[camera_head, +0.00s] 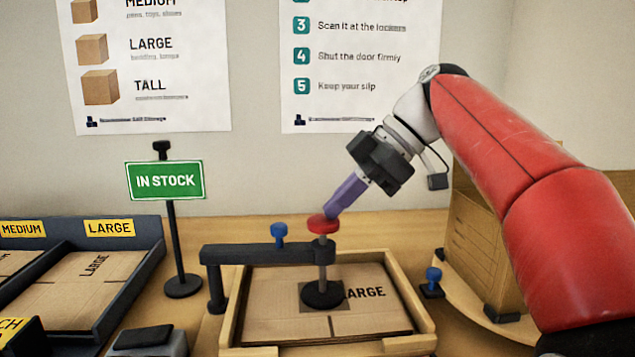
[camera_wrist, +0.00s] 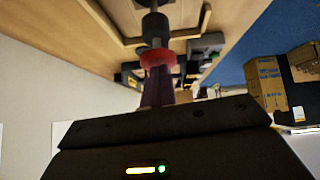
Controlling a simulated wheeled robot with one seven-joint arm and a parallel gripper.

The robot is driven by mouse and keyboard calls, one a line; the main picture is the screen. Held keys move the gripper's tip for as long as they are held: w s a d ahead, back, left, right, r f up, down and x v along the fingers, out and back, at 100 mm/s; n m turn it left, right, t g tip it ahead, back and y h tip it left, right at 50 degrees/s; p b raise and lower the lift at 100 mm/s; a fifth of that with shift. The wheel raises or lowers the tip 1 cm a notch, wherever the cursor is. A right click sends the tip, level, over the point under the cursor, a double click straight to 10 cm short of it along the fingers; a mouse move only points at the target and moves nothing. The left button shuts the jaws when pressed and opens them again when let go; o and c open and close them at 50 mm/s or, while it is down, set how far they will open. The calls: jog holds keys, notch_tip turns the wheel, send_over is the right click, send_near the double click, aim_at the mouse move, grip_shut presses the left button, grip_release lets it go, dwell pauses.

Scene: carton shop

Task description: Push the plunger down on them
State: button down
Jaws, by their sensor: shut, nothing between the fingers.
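A plunger with a red knob (camera_head: 323,224) and a round black foot (camera_head: 322,295) hangs from a dark bracket arm (camera_head: 250,252). Its foot sits over a flat carton marked LARGE (camera_head: 375,312) in a wooden tray (camera_head: 405,287); I cannot tell whether the foot presses on it. My gripper (camera_head: 332,213) is shut, with purple fingers tilted down to the knob's top and nothing held. The tips appear to touch the knob. In the wrist view the red knob (camera_wrist: 158,59) lies right at the purple fingertips (camera_wrist: 157,82).
A blue knob (camera_head: 279,231) stands on the bracket, and another (camera_head: 433,275) is right of the tray. A green IN STOCK sign (camera_head: 165,181) stands left. Dark bins (camera_head: 145,262) with flat cartons are at far left. A tall cardboard stack (camera_head: 480,235) stands right, behind my arm.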

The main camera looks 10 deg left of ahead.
jog(key=shift+m+h, duration=0.3)
jog(key=shift+h, duration=0.2)
jog(key=d+f, duration=0.1)
jog(key=w+d+f, duration=0.1)
jog(key=f, duration=0.1)
jog(key=shift+d+f, duration=0.2)
jog(key=shift+f, duration=0.1)
jog(key=d+r+y+p, duration=0.1)
jog(key=d+r+p, duration=0.2)
jog(key=r, duration=0.6)
jog(key=shift+r, duration=0.15)
jog(key=shift+s+a, duration=0.1)
